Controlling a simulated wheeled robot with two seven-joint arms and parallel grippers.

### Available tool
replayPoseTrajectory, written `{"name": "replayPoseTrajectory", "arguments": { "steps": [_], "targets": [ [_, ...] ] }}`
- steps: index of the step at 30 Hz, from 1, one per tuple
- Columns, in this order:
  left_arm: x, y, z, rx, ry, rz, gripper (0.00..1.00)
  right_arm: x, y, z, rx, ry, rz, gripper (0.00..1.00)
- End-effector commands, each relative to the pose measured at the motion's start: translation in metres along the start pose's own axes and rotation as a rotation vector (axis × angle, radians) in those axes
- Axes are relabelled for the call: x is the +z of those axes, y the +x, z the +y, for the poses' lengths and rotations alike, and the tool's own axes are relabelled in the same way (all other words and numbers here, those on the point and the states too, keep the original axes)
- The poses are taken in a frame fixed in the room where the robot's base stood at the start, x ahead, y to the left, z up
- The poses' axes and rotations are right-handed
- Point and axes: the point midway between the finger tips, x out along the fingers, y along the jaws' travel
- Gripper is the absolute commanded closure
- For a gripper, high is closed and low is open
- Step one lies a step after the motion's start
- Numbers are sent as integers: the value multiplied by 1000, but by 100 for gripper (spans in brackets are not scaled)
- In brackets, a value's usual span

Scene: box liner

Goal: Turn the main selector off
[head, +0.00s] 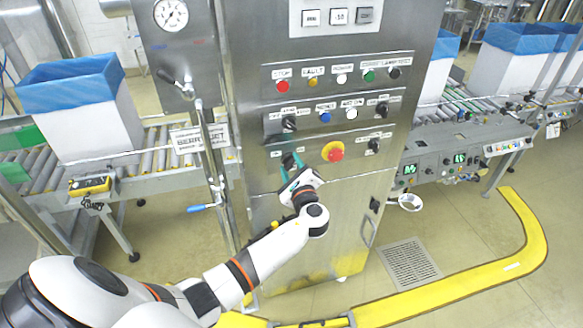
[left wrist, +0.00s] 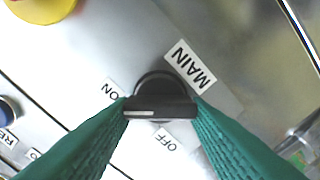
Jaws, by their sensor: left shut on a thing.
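The main selector (left wrist: 160,98) is a black rotary knob with a raised bar handle on the grey panel, beside a MAIN label (left wrist: 190,66). A white mark on its handle points left in the left wrist view, below the ON label (left wrist: 113,92). The OFF label (left wrist: 167,141) is under the knob. My left gripper (left wrist: 161,108) has its green fingers on both ends of the handle and is shut on it. In the head view my left gripper (head: 290,166) is at the lower left of the cabinet panel (head: 262,104) and covers most of the selector. My right gripper is out of view.
A red emergency button on a yellow disc (head: 333,152) is close to the right of my gripper. Another black selector (head: 373,145) is farther right. Rows of buttons and knobs are above. A vertical pipe with a blue-handled lever (head: 201,208) stands left of the cabinet.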

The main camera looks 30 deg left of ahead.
Motion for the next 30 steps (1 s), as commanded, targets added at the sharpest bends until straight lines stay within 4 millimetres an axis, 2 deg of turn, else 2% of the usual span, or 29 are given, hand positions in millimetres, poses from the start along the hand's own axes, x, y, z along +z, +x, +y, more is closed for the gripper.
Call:
{"name": "replayPoseTrajectory", "arguments": {
  "steps": [11, 30],
  "targets": [
    [4, 0, -6, 0, -201, 2, 80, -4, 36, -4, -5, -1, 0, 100],
    [7, 0, -10, -1, -806, 1, 80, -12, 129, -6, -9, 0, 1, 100]
  ]
}}
